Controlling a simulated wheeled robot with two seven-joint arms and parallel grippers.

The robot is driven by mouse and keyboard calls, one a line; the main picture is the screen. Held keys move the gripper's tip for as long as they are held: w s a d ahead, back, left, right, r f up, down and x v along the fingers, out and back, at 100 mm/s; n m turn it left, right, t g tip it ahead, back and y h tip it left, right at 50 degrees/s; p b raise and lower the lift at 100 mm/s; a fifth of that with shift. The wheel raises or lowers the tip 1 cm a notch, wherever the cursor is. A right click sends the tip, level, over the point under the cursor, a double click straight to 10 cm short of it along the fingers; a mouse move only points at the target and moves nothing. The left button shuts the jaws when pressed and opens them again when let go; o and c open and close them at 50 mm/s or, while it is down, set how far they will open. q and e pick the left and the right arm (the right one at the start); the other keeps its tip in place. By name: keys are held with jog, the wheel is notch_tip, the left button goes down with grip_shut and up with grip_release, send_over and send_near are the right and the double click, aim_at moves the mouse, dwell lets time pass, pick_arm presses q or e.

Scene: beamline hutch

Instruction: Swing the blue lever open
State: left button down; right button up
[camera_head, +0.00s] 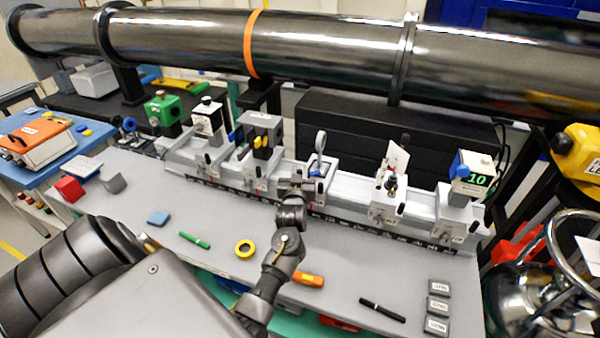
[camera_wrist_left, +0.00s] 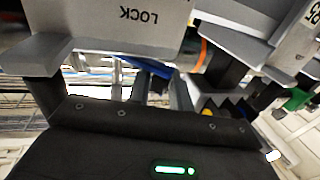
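The blue lever shows in the left wrist view as a blue strip (camera_wrist_left: 150,68) beyond my fingers, partly hidden by a grey block marked LOCK (camera_wrist_left: 140,15). My left gripper (camera_head: 292,186) is at the front of the grey rail, left of the ring-shaped lens mount (camera_head: 319,160). Whether a finger touches the lever I cannot tell. My right gripper is not in view.
Several carriages stand on the rail (camera_head: 345,190), including a display unit (camera_head: 473,178) with a blue knob. A large dark pipe (camera_head: 330,45) runs above.

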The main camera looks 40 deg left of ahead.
pick_arm(q)
jog(key=m+h, duration=0.1)
jog(key=m+t+h, duration=0.1)
jog(key=h, duration=0.1)
jog(key=a+m+t+h, duration=0.1)
jog(key=shift+w+f+m+h, duration=0.1)
jog(key=shift+w+m+h, duration=0.2)
jog(key=shift+h, duration=0.1)
jog(key=shift+w+a+m+t+h+b, duration=0.15)
jog(key=shift+m+h+b, duration=0.1)
jog(key=shift+m+h, duration=0.55)
jog(key=shift+w+d+m+t+h+b, duration=0.15)
jog(key=shift+m+h, duration=0.25)
jog(key=shift+h, duration=0.75)
jog(key=shift+w+a+m+t+h+b, duration=0.25)
jog(key=shift+m+h, duration=0.35)
jog(key=shift+h, duration=0.35)
jog(key=shift+s+d+h, duration=0.1)
jog(key=shift+d+h, duration=0.05)
jog(key=shift+h, duration=0.15)
jog(key=c, duration=1.4)
grip_release()
